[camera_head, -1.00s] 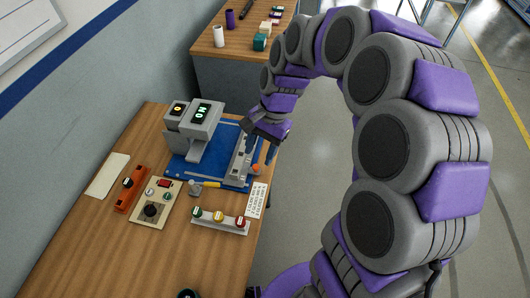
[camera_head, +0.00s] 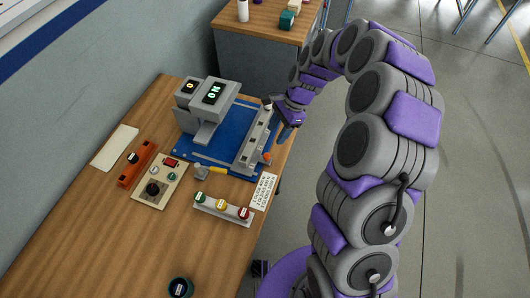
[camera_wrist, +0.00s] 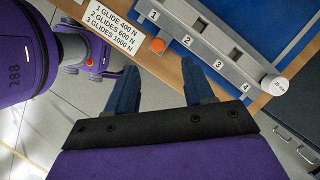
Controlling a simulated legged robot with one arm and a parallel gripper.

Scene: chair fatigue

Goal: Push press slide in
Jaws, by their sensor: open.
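The grey press (camera_head: 207,108) with a lit display stands on a blue base plate (camera_head: 230,148) on the wooden table. A long grey slide bar (camera_head: 254,142) lies along the plate's right side, outside the press head. In the wrist view the slide bar (camera_wrist: 218,52) shows square slots numbered 1 to 4 and a white round piece (camera_wrist: 279,86) at one end. My gripper (camera_head: 284,118) is beside the slide's outer side, near its far end. In the wrist view my gripper (camera_wrist: 160,82) has its fingers apart with nothing between them. Contact with the slide cannot be told.
An orange knob (camera_head: 267,158) is at the slide's near end. A printed card (camera_head: 263,190), a three-button strip (camera_head: 223,208), a control panel (camera_head: 160,181) and an orange block (camera_head: 136,164) lie nearer. The table's right edge is close to the slide; open floor lies beyond.

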